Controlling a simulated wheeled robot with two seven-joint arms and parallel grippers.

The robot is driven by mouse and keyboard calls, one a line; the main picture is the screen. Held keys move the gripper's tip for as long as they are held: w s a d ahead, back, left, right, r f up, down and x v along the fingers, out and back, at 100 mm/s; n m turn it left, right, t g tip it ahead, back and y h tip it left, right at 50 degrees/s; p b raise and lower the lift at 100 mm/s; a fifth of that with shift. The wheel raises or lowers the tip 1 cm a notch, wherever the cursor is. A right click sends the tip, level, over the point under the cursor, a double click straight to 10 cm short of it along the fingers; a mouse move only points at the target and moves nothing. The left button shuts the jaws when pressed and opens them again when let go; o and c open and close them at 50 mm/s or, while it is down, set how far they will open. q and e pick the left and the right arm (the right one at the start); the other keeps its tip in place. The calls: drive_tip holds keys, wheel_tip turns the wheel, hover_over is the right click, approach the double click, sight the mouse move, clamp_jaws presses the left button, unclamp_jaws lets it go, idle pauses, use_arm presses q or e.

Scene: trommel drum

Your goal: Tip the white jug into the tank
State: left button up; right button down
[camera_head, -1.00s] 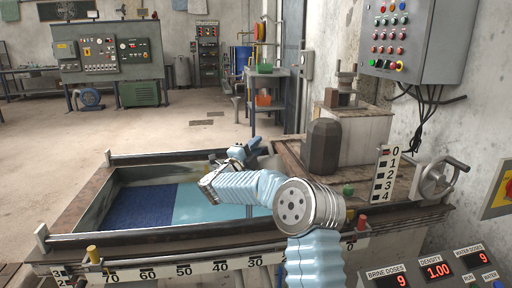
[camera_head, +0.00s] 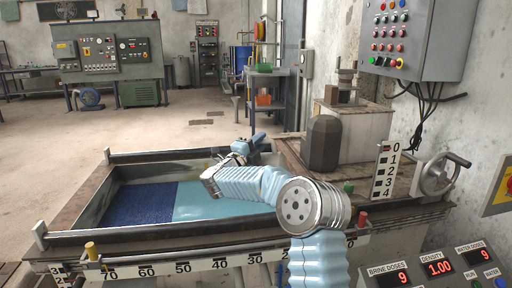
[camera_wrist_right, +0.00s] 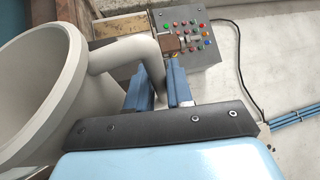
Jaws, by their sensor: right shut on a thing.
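The white jug (camera_wrist_right: 35,110) fills the left of the right wrist view, its round mouth partly showing. Its handle (camera_wrist_right: 128,52) runs between the blue fingers of my right gripper (camera_wrist_right: 160,85), which is shut on it. In the head view my right gripper (camera_head: 254,144) is over the far right part of the tank (camera_head: 165,237), and the jug cannot be made out behind the arm. I cannot tell how far the jug is tilted. The tank holds a dark blue area (camera_head: 138,204) at left and a light blue area (camera_head: 215,207) at right. My left gripper is out of view.
A dark rounded block (camera_head: 323,143) stands on the ledge right of the tank. A handwheel (camera_head: 437,178) and a numbered scale (camera_head: 385,170) are further right. A display panel (camera_head: 435,272) reads brine 9, density 1.00, water 9.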

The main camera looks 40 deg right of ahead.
sight(273, 143)
drive_tip(key=s+d+m+b, duration=0.1)
drive_tip(key=s+d+m+g+b, duration=0.1)
drive_tip(key=s+m+b, duration=0.1)
drive_tip(key=shift+s+d+m+y+b, duration=0.1)
drive_tip(key=shift+s+m+y+b, duration=0.2)
drive_tip(key=shift+y, duration=0.1)
drive_tip(key=shift+s+d+r+m, duration=0.2)
drive_tip(key=shift+m, duration=0.2)
drive_tip(key=s+m+b, duration=0.1)
drive_tip(key=s+d+f+m+y+b, duration=0.1)
drive_tip(key=b, duration=0.1)
drive_tip(key=s+d+m+b, duration=0.1)
drive_tip(key=shift+f+g+y+b, duration=0.15)
drive_tip(key=shift+g+y+b, duration=0.2)
drive_tip(key=shift+g+y, duration=0.05)
use_arm(q)
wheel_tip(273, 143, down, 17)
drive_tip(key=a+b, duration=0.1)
drive_tip(key=b, duration=0.6)
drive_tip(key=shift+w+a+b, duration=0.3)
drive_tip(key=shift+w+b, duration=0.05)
use_arm(e)
wheel_tip(273, 143, down, 6)
drive_tip(key=s+d+m+t+y, duration=0.1)
drive_tip(key=m+y, duration=0.4)
drive_tip(key=m, duration=0.5)
drive_tip(key=shift+s+t, duration=0.4)
drive_tip(key=shift+t, duration=0.4)
